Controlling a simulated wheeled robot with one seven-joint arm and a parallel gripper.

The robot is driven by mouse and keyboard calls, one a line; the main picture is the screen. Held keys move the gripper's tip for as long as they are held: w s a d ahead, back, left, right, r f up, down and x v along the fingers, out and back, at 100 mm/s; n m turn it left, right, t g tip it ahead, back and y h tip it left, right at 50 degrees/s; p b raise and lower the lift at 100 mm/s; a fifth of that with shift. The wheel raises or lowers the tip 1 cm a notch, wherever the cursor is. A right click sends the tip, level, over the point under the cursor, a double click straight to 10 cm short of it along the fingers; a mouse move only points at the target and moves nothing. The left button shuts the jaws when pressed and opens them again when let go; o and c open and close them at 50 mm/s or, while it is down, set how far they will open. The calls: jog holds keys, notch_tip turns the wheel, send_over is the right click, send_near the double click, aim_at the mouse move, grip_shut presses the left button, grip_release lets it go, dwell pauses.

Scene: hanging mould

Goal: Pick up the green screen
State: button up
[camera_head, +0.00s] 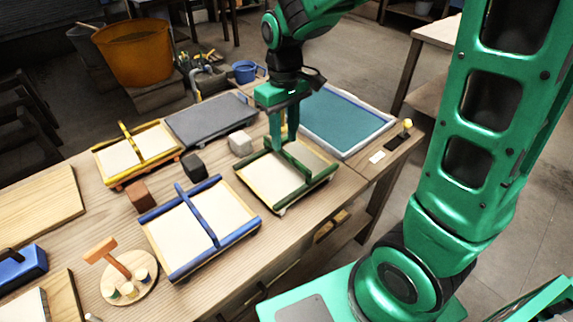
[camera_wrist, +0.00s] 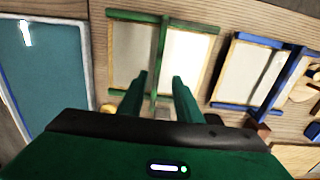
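The green screen (camera_head: 262,180) is a flat pale panel with green edge bars and a raised green handle bar (camera_head: 296,165) across its middle. It lies on the wooden table, right of the blue screen. In the wrist view the green screen (camera_wrist: 187,58) is straight ahead, with its handle (camera_wrist: 161,60) running between my fingers. My gripper (camera_head: 283,138) is over the handle, pointing down. In the wrist view my gripper (camera_wrist: 160,84) is open, with a gap on each side of the handle. I cannot tell how deep the fingertips reach.
The blue screen (camera_head: 185,232) and yellow screen (camera_head: 125,158) lie to the left. A teal-filled tray (camera_head: 345,121) is close behind on the right.

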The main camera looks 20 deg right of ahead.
aim_at(286, 152)
jog(key=shift+w+d+f, duration=0.1)
jog(key=shift+d+f, duration=0.05)
jog(key=shift+f, duration=1.55)
jog(key=shift+w+d+f, duration=0.1)
jog(key=shift+f, duration=1.6)
grip_shut()
